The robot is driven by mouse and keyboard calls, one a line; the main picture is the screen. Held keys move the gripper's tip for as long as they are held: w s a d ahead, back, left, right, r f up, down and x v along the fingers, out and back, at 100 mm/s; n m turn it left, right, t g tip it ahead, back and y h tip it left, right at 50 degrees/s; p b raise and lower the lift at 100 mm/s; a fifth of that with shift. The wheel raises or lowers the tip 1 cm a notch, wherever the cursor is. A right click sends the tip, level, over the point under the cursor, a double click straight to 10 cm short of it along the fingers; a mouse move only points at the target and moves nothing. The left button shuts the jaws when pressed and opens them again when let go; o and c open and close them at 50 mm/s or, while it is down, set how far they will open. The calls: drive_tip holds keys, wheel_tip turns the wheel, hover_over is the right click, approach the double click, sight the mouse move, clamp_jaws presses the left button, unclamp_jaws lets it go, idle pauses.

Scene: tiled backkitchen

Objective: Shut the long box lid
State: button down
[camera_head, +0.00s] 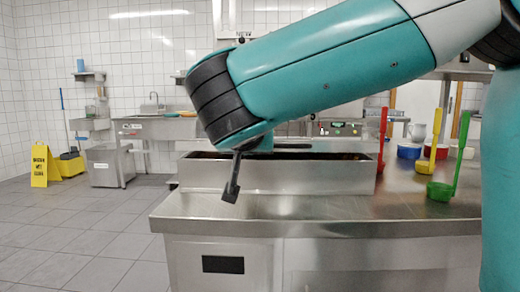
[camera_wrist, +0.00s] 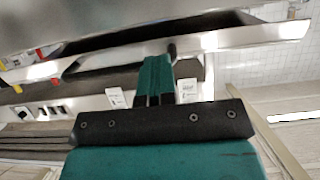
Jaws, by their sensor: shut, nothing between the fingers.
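The long box (camera_head: 310,178) is a stainless steel trough on the counter, with a dark opening along its top. In the wrist view its bright metal wall (camera_wrist: 235,37) runs across the top of the picture, tilted. I cannot clearly tell the lid from the box; my arm covers part of the area behind the opening. My gripper (camera_head: 231,190) points down in front of the box's left part in the head view, its dark fingers together and empty. In the wrist view the fingertip (camera_wrist: 171,50) shows near the box wall; I cannot tell whether it touches.
The steel counter (camera_head: 300,207) has a bare strip in front of the box. Green (camera_head: 441,190), yellow (camera_head: 426,166) and red (camera_head: 381,152) ladles stand at the right. A blue bowl (camera_head: 409,151) is behind them. A yellow floor sign (camera_head: 40,166) stands far left on open floor.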

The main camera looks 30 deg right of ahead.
drive_tip(key=shift+a+f+b, duration=0.1)
drive_tip(key=shift+f+b, duration=1.5)
drive_tip(key=shift+f, duration=0.75)
drive_tip(key=shift+s, duration=0.1)
